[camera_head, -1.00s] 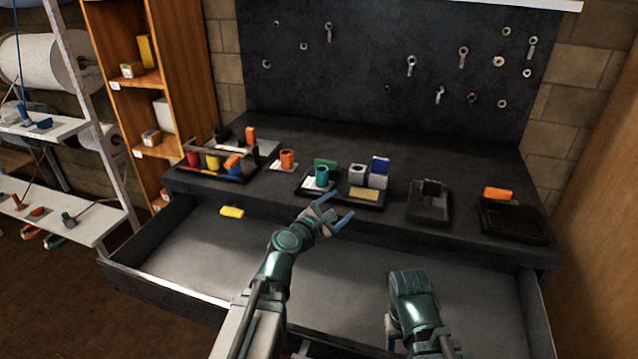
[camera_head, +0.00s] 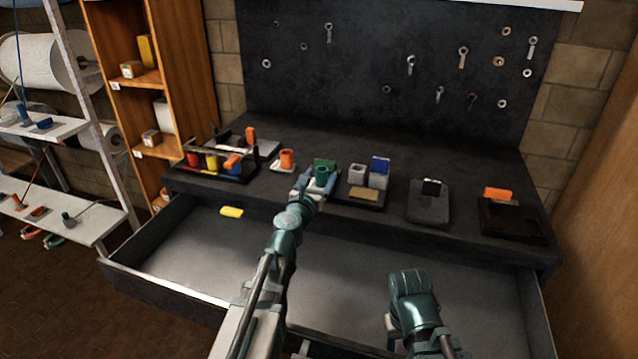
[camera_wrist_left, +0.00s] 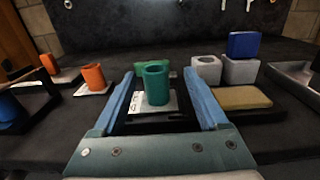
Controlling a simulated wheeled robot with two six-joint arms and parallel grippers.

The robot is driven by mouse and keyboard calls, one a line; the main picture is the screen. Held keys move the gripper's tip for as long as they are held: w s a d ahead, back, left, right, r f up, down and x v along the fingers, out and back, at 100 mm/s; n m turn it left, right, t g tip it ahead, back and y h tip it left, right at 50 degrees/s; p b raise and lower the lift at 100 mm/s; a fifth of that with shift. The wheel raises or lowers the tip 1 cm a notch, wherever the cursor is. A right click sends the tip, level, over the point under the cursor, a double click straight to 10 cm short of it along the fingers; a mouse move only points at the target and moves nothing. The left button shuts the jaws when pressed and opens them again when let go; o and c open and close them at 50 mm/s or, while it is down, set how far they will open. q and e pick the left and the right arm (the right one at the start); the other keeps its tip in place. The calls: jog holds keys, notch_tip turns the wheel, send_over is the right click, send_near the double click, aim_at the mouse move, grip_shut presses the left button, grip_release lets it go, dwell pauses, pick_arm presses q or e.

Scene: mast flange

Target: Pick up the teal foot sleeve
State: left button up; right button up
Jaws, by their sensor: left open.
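The teal foot sleeve (camera_head: 321,176) is a short upright hollow cylinder on a white card in a dark tray (camera_head: 371,206). In the left wrist view the sleeve (camera_wrist_left: 156,83) stands between the two blue fingers of my left gripper (camera_wrist_left: 160,90), with a gap on each side. In the head view my left gripper (camera_head: 318,184) is at the sleeve, open, its fingers partly hidden around it. A green block (camera_wrist_left: 150,67) is just behind the sleeve. My right arm (camera_head: 411,296) is low at the right; its fingers do not show clearly.
An orange sleeve (camera_head: 287,158) stands to the left on a white card.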

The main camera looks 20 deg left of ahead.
aim_at(324, 168)
pick_arm(q)
jog(key=shift+w, duration=1.2)
jog(key=shift+w+a+f, duration=0.1)
jog(key=shift+w+f, duration=0.05)
jog(key=shift+w, duration=1.2)
jog(key=shift+w+a+f, duration=0.1)
jog(key=shift+w+f, duration=0.05)
jog(key=shift+w, duration=1.15)
jog(key=shift+s, duration=0.1)
grip_shut()
